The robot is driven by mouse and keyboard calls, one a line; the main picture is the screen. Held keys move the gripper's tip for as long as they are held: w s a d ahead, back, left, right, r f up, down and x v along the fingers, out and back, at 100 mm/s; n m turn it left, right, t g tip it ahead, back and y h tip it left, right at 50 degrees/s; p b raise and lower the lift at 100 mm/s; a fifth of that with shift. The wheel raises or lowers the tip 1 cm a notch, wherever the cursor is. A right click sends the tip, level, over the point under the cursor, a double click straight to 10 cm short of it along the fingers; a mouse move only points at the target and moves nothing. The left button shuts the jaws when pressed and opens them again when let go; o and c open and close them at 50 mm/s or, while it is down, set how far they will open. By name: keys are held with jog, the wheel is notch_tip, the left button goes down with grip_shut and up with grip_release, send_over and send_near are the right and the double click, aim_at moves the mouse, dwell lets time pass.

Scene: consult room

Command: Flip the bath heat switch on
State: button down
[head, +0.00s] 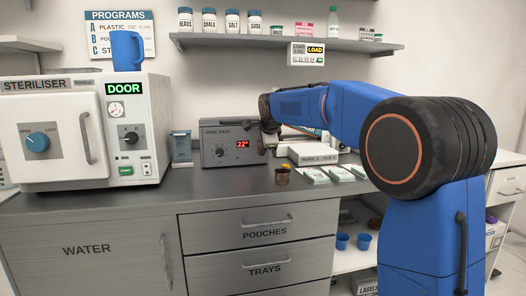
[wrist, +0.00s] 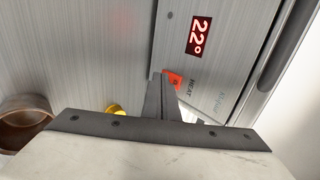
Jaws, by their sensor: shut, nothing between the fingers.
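The grey sonic bath box (head: 229,143) stands on the counter in the head view, its red display reading 22°. In the wrist view its front panel (wrist: 230,85) fills the upper right, with the display (wrist: 199,36) lit. A small red-orange heat switch (wrist: 174,79) sits beside the word HEAT. My gripper (wrist: 164,84) is shut and empty, its tips right at the switch and partly covering it. I cannot tell whether they touch it or which way the switch is set. In the head view my gripper (head: 262,146) is at the box's right front, small and partly hidden.
The steriliser (head: 70,130) stands at the left with a blue jug (head: 127,50) on top. A brown cup (head: 282,176) stands on the counter in front of the bath. Several pouch packs (head: 315,175) lie to its right. A shelf (head: 300,43) runs above.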

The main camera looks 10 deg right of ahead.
jog(key=shift+w, duration=0.1)
jog(key=shift+w+f, duration=0.15)
jog(key=shift+f, duration=0.35)
